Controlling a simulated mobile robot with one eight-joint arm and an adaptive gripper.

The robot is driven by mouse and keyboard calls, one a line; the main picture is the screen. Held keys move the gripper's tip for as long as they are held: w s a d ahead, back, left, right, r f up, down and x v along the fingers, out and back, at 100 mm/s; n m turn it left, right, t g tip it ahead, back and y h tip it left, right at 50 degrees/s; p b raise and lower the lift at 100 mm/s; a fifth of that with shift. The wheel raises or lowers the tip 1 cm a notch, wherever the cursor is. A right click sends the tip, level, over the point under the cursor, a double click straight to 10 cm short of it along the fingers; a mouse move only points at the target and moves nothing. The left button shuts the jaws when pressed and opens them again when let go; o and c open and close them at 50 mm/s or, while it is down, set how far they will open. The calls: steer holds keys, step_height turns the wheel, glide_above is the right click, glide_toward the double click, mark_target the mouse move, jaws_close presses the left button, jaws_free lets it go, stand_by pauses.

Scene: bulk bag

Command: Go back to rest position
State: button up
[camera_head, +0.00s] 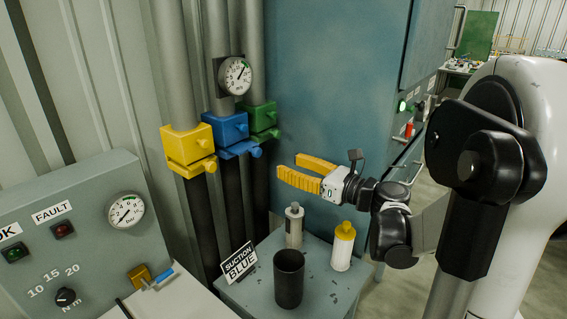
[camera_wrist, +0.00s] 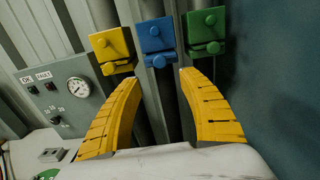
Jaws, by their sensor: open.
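My gripper (camera_head: 300,170) has two yellow ribbed fingers, spread apart with nothing between them. It is held in the air above the small grey table, to the right of the coloured pipe clamps. In the wrist view my gripper (camera_wrist: 154,80) points toward the pipes, its fingertips below the clamps and apart from them. The yellow clamp (camera_head: 187,150), blue clamp (camera_head: 230,133) and green clamp (camera_head: 264,120) sit on three vertical pipes. They also show in the wrist view as the yellow clamp (camera_wrist: 112,48), blue clamp (camera_wrist: 157,36) and green clamp (camera_wrist: 206,32).
The small grey table (camera_head: 240,296) holds a black cup (camera_head: 289,280), a silver canister (camera_head: 294,226), a yellow-capped white bottle (camera_head: 343,248) and a "SUCTION BLUE" sign (camera_head: 239,262). A control panel (camera_head: 85,235) stands at left. A blue-grey cabinet (camera_head: 330,90) stands behind my gripper.

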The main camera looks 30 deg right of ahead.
stand_by(0.4)
steer(key=s+a+f+n+g+h, duration=0.1)
steer(key=s+a+f+n+g, duration=0.2)
steer(key=a+n, duration=0.45)
steer(key=s+a+f+n+g, duration=0.35)
steer(key=a+n, duration=0.25)
steer(key=a, duration=0.2)
steer(key=s+f+n+g+h, duration=0.3)
steer(key=s+n, duration=1)
steer(key=n, duration=0.5)
steer(key=shift+s+a+f+h, duration=0.15)
steer(key=shift+a+f+h, duration=0.3)
steer(key=shift+h, duration=0.95)
steer(key=shift+d+f, duration=0.15)
